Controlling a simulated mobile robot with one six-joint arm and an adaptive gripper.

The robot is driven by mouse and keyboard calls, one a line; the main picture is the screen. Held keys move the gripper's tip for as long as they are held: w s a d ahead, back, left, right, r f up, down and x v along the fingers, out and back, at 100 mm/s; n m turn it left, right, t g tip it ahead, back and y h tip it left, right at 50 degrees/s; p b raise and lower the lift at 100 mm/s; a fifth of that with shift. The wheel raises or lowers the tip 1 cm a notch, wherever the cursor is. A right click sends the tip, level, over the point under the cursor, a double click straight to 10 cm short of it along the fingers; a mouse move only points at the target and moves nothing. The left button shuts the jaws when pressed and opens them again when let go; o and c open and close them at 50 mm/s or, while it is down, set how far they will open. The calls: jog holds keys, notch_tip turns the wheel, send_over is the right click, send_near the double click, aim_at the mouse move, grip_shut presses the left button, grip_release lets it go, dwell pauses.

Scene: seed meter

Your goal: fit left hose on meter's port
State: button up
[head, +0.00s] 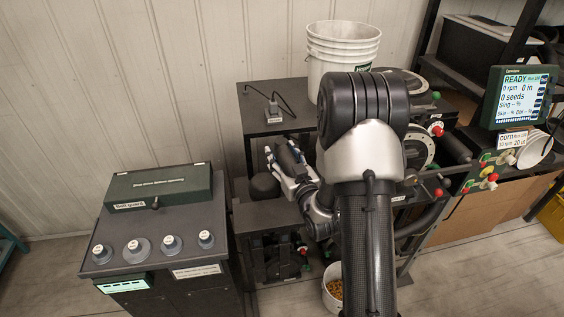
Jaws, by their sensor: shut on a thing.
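My gripper (278,160) is at the left front of the dark bench, below the small box on its top. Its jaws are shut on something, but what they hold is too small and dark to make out. A round pale-rimmed unit (428,152), which looks like the seed meter, stands right of my arm, partly hidden by it. A thick dark hose (424,222) curves below it at the right. I cannot pick out the left hose or the meter's port.
A white bucket (342,48) stands on the dark bench (257,92). A cabinet (152,262) with several round grey caps and a green case (158,186) stands at left. A monitor (518,98) reads READY.

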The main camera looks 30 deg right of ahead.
aim_at(282, 142)
jog(key=shift+r+p, duration=0.95)
jog(key=shift+r, duration=1.7)
